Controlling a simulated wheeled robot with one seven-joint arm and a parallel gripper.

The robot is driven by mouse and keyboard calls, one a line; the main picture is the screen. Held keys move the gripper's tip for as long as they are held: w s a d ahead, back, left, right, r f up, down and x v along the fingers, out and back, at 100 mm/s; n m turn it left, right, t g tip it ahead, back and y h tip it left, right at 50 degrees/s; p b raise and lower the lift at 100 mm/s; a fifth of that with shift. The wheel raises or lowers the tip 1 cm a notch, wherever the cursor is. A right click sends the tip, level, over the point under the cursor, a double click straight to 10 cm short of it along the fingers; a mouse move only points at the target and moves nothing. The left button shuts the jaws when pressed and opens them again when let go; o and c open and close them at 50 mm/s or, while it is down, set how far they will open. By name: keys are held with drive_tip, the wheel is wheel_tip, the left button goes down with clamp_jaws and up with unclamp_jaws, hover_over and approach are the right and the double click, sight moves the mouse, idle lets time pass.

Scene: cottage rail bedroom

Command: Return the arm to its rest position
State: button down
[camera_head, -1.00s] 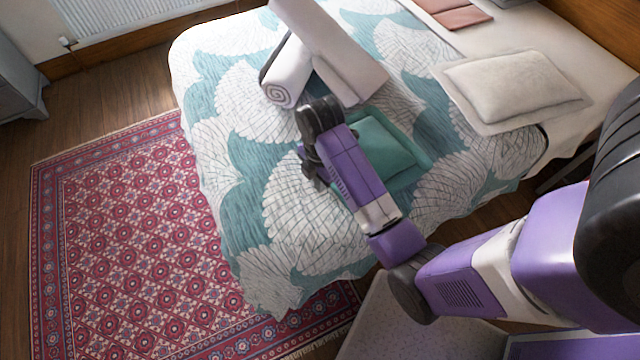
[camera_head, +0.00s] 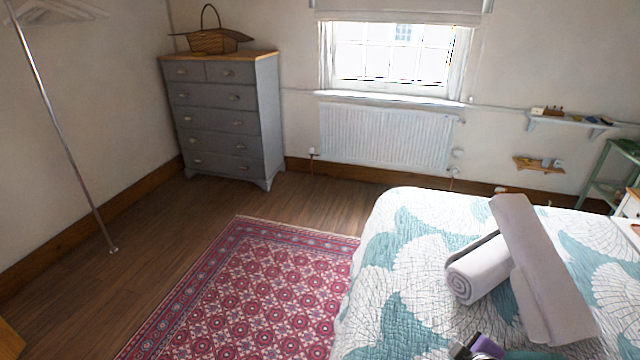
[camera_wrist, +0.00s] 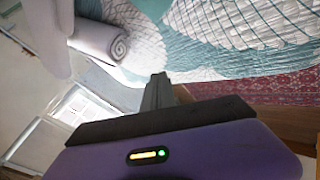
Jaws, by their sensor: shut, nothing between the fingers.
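My gripper (camera_wrist: 158,82) is shut and empty in the wrist view, its narrow fingers pressed together beyond the purple and black hand. Bed and red rug show past it. In the head view only a small purple and dark piece of my arm (camera_head: 483,346) shows at the bottom edge, over the bed. The rest of my arm is out of that frame.
The bed (camera_head: 400,290) has a teal and white quilt. A rolled towel (camera_head: 472,277) and a pale folded piece (camera_head: 545,285) lie on it. A patterned rug (camera_head: 250,300) covers the floor to its left. A grey dresser (camera_head: 222,125) stands behind, beside a radiator (camera_head: 385,137).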

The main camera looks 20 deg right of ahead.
drive_tip(key=s+a+r+m+t+y+b, duration=0.1)
drive_tip(key=s+a+r+m+t+y, duration=0.2)
drive_tip(key=s+a+r, duration=0.55)
drive_tip(key=s+a+r+m+t+b, duration=0.1)
drive_tip(key=s+a+r+m+t, duration=0.2)
drive_tip(key=s+a+r+t, duration=0.6)
drive_tip(key=s+a+f+g+y, duration=0.1)
drive_tip(key=s+a+f+g, duration=0.3)
drive_tip(key=s, duration=0.5)
drive_tip(key=shift+s+a+f+g, duration=0.25)
drive_tip(key=shift+s+f+g, duration=0.1)
drive_tip(key=shift+f+g, duration=0.3)
